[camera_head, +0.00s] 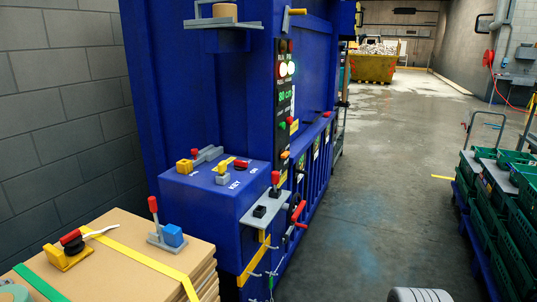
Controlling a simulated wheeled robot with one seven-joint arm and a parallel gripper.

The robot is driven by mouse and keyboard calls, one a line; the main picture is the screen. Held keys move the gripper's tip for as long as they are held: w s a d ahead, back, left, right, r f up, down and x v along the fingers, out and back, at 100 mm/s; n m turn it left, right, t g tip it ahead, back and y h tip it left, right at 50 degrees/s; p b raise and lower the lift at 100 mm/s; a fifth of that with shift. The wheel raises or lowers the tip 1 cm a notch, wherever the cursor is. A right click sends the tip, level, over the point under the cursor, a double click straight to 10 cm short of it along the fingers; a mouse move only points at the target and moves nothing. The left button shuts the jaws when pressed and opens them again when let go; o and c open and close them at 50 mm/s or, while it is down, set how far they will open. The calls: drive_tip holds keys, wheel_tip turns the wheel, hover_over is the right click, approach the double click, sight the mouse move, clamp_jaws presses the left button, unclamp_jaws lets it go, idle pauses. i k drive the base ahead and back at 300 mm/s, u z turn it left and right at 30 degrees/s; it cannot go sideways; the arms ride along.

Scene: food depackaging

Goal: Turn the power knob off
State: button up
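A tall blue machine (182,95) stands left of centre, with a narrow control panel (284,108) on its front post. The panel carries lit white lamps (287,69), a green display (289,95), a green button (282,126), a red button (290,120) and an orange knob or handle (285,154). On the machine's blue box (205,200) sit a yellow and red handle (232,163) and a yellow and grey latch (200,158), near small white lettering. I cannot tell for certain which control is the power knob or how it is set.
A grey shelf with a red-topped lever (275,181) juts from the box. Stacked cardboard (120,260) with strapping tools stands at front left. Green crates (495,225) on a cart line the right. The concrete floor (385,165) between is clear; a yellow skip (372,68) stands far back.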

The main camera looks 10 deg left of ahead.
sight(240, 166)
drive_tip(key=i, duration=2.6)
drive_tip(key=u, duration=4)
